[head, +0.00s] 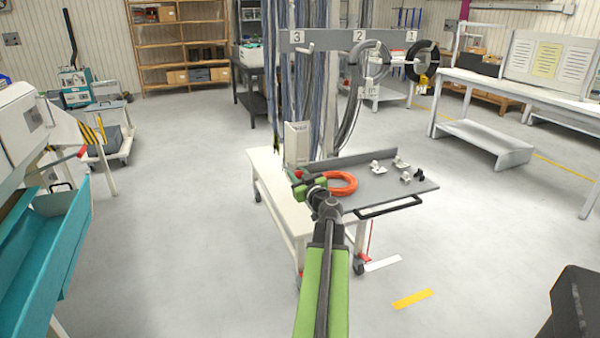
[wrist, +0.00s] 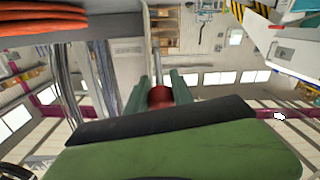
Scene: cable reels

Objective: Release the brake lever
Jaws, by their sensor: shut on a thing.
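In the wrist view, my gripper (wrist: 158,84) has its two grey-green fingers on either side of a red knob (wrist: 160,97), shut on it. A thin metal rod (wrist: 157,67) runs from the knob between the fingers, so this looks like the brake lever. Whether the brake is on or off cannot be told.
An orange cable coil (head: 338,183) lies on the cart's grey top, with several small fittings (head: 402,162) beside it. A black handle (head: 390,207) sticks out at the front. Hanging cables (head: 349,100) stand behind. A teal bin (head: 45,245) is at left. The floor between is clear.

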